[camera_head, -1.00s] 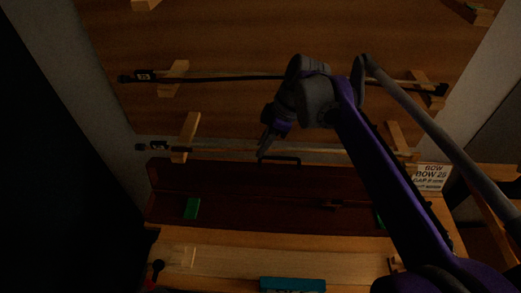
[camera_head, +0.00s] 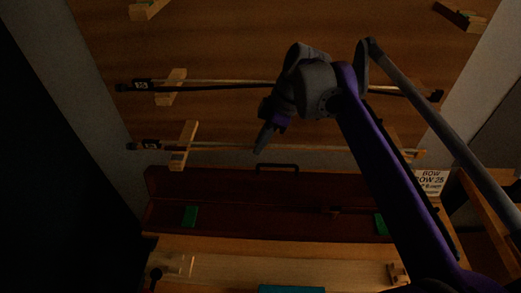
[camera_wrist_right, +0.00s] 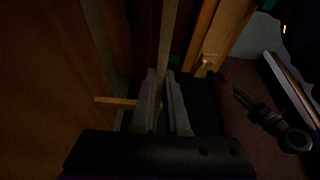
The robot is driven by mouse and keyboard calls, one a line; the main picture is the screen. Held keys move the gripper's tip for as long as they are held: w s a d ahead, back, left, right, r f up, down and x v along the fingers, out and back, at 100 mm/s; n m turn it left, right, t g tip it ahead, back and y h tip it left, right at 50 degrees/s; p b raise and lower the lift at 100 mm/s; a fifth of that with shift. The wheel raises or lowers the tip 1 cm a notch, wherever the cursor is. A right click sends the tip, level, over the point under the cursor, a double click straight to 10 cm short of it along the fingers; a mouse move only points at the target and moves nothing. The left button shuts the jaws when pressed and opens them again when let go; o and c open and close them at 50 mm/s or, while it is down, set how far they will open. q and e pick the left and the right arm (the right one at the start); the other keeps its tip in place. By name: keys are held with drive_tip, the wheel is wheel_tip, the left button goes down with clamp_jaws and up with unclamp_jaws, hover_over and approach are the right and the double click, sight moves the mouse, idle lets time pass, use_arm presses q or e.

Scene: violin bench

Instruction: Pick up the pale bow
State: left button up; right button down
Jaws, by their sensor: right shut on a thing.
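The pale bow (camera_head: 220,148) lies roughly level across the middle of the head view, its dark frog end at the left. My right gripper (camera_head: 262,142) is shut on its stick. In the right wrist view the stick (camera_wrist_right: 166,45) runs up from between the fingers (camera_wrist_right: 164,105). The bow shows a little above the resting spot on the left wooden peg (camera_head: 185,135), seemingly lifted clear. My right arm hides part of its right side. What looks like my left gripper (camera_wrist_right: 250,103) is dim in the right wrist view; its jaws are unclear.
Another bow (camera_head: 210,87) rests on pegs above. A white sign (camera_head: 430,181) stands at right, and a teal item (camera_head: 291,289) at the bottom edge.

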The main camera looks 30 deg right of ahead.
wheel_tip(320, 180, up, 4)
drive_tip(key=shift+f, duration=0.25)
use_arm(q)
drive_tip(key=shift+s+f+b, duration=0.2)
drive_tip(key=shift+f+b, duration=0.2)
drive_tip(key=shift+f, duration=0.15)
drive_tip(key=shift+s+f+b, duration=0.15)
drive_tip(key=shift+f+b, duration=0.25)
drive_tip(key=shift+f, duration=0.15)
use_arm(e)
drive_tip(key=s+a, duration=1.2)
drive_tip(key=s, duration=0.3)
drive_tip(key=shift+s, duration=0.3)
drive_tip(key=shift+w+d, duration=0.1)
